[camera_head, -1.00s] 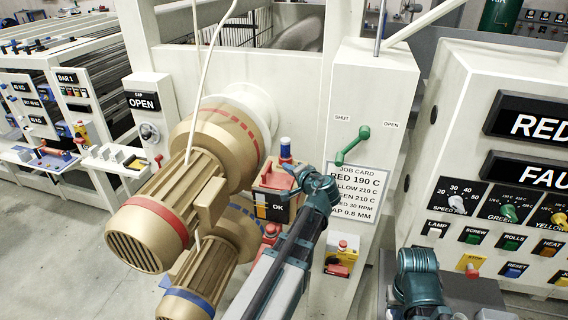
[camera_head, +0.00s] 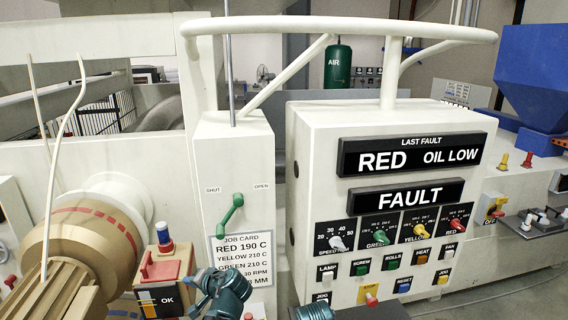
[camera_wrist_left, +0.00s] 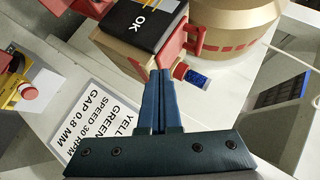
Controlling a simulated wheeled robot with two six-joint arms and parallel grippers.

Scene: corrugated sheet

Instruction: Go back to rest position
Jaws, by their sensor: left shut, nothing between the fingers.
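My left gripper (camera_wrist_left: 158,75) is shut and empty in the left wrist view, its two blue fingers pressed together. In that view it hangs in front of the box with the OK label (camera_wrist_left: 142,20) and the job card (camera_wrist_left: 95,125). In the head view my left wrist (camera_head: 222,292) shows as teal parts at the bottom, overlapping the lower left of the job card (camera_head: 240,262). A teal part of my right arm (camera_head: 315,312) just shows at the bottom edge; the right gripper itself is not in view.
A green lever (camera_head: 231,213) sits between SHUT and OPEN on the white post. The OK box (camera_head: 163,300) and gold motor (camera_head: 70,250) stand left. The control panel (camera_head: 310,130), with FAULT display and knobs, stands right. A white rail (camera_head: 330,28) crosses above.

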